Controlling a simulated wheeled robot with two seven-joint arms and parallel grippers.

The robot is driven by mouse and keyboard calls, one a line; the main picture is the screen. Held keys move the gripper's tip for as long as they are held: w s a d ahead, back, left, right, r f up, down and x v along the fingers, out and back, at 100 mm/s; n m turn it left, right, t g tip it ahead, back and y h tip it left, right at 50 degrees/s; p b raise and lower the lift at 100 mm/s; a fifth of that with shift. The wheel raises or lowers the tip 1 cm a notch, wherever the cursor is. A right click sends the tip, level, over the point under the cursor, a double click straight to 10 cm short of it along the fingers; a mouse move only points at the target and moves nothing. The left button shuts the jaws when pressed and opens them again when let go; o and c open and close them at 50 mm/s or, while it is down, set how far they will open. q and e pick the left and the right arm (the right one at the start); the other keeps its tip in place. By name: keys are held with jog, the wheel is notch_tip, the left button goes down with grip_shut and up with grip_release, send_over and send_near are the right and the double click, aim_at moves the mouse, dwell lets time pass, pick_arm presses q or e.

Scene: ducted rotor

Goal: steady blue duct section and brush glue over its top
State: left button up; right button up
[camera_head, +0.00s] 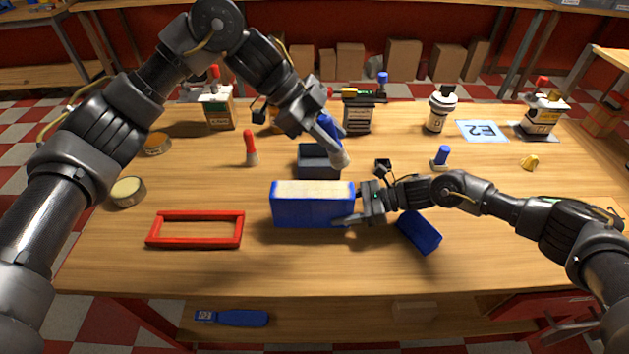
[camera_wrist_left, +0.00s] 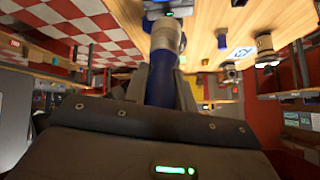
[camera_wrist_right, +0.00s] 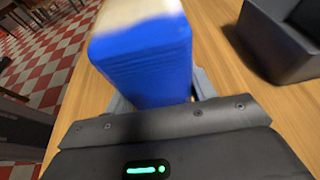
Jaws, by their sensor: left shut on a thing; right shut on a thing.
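The blue duct section (camera_head: 313,209) stands on the table at the middle front. Its top is pale cream, and I cannot tell how much of that is glue. My right gripper (camera_head: 356,207) is shut on its right end; the blue side also shows in the right wrist view (camera_wrist_right: 150,68). My left gripper (camera_head: 318,128) is shut on a brush (camera_head: 330,124) with a blue handle and a pale tip. The brush points down, its tip behind and above the duct section, by the right part of a dark grey tray (camera_head: 308,172). The handle fills the left wrist view's jaws (camera_wrist_left: 160,88).
A red frame (camera_head: 195,246) lies at the front left and a blue block (camera_head: 419,232) right of the duct section. A red-capped tube (camera_head: 251,148), a blue-topped piece (camera_head: 441,157), a yellow piece (camera_head: 529,163) and several bottles stand farther back. The front table edge is clear.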

jog(key=o, duration=1)
jog(key=v, duration=1.2)
